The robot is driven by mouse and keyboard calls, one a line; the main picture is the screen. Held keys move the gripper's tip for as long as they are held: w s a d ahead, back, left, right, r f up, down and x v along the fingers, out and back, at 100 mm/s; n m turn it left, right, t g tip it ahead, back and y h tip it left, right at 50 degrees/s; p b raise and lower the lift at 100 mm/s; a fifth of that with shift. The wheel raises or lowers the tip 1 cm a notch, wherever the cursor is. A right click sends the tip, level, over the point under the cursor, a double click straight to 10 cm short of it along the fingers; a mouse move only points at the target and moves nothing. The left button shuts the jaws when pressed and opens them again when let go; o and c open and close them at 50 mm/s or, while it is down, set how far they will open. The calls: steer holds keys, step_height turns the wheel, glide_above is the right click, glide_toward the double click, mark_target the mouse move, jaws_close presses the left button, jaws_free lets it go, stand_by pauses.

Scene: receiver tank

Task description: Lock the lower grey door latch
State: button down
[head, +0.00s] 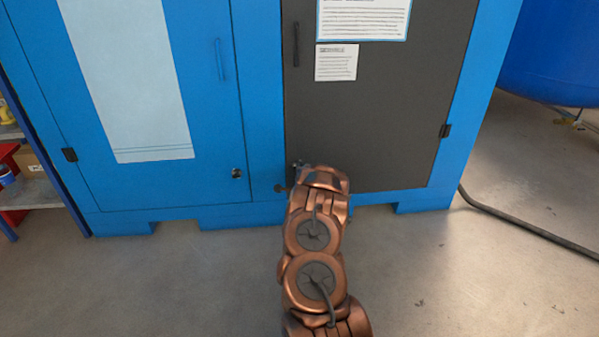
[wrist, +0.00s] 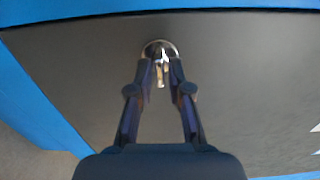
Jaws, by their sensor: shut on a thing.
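The dark grey door (head: 385,120) is on the right half of the blue cabinet and looks closed. Its lower latch (wrist: 160,52) shows in the wrist view as a round metal piece with a small pale key or tab standing out of it. My gripper (wrist: 160,66) is at the latch, with its two fingertips closed in on the tab from both sides. In the head view my arm reaches to the lower left edge of the grey door, and my gripper (head: 297,166) and the latch are mostly hidden there. The latch's exact turn angle is hard to tell.
The blue door (head: 210,110) on the left has its own round lower latch (head: 237,173). A grey handle (head: 296,45) is higher on the grey door. A shelf (head: 35,190) stands at the far left. A dark hose (head: 520,231) lies on the floor at right. The front floor is clear.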

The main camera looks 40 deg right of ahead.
stand_by(0.3)
steer(key=c, duration=1.3)
jaws_free()
steer(key=shift+o, duration=0.2)
steer(key=shift+s, duration=0.1)
steer(key=v, duration=1.1)
steer(key=shift+s+a, duration=0.3)
